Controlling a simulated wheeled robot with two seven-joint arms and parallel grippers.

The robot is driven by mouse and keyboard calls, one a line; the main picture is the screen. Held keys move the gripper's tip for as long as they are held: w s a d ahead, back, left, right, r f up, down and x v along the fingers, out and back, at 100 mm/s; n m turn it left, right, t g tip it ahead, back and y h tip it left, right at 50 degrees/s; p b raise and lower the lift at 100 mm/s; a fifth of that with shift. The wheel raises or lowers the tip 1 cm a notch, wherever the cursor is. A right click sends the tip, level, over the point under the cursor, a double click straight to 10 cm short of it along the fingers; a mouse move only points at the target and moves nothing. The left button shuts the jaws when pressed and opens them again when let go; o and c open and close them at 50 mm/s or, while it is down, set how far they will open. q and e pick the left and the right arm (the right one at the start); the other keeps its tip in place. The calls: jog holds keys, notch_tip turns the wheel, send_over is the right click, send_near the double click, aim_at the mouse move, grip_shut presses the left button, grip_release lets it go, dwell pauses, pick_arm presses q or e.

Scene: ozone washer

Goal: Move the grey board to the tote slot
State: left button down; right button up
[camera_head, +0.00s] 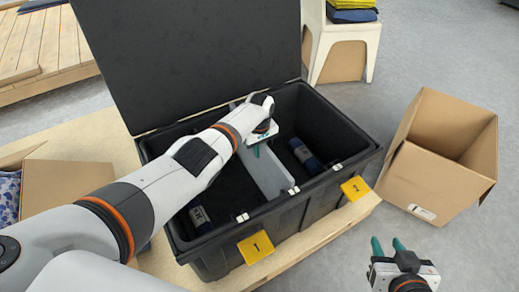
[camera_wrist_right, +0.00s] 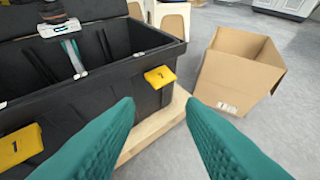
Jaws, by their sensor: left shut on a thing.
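The light grey board (camera_head: 268,178) stands on edge across the inside of the black tote (camera_head: 212,250), splitting it into left and right parts. Its near end is by white clips on the front rim; I cannot tell whether it sits in a slot. My left gripper (camera_head: 257,149) is shut on the board's top edge, its arm covering part of the tote's left side. Gripper (camera_wrist_right: 70,44) and board (camera_wrist_right: 77,64) also show in the right wrist view. My right gripper (camera_head: 388,246) is open and empty, in front of the tote; its teal fingers (camera_wrist_right: 160,125) are apart.
The tote's black lid (camera_head: 190,60) stands open behind. Yellow tags (camera_head: 256,247) mark the front. An open cardboard box (camera_head: 435,180) stands right, another (camera_head: 65,185) left.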

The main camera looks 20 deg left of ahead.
aim_at(258, 162)
pick_arm(q)
jog(key=shift+f+b, duration=0.3)
jog(key=shift+f, duration=0.05)
jog(key=shift+f+b, duration=0.3)
jog(key=shift+f, duration=0.05)
jog(key=shift+d+f+b, duration=0.1)
jog(key=shift+f+b, duration=1.5)
jog(key=shift+f, duration=0.05)
pick_arm(e)
jog(key=w+a+r+t+y, duration=0.1)
jog(key=r+t+y, duration=0.1)
jog(key=r+t, duration=0.4)
jog(key=w+a+r+t+y, duration=0.1)
jog(key=a+r+t+y, duration=0.1)
jog(key=r+t, duration=0.3)
jog(key=shift+r+n+t, duration=0.3)
jog(key=shift+r+t, duration=0.1)
jog(key=shift+r, duration=1.9)
pick_arm(q)
jog(key=c, duration=1.3)
grip_release()
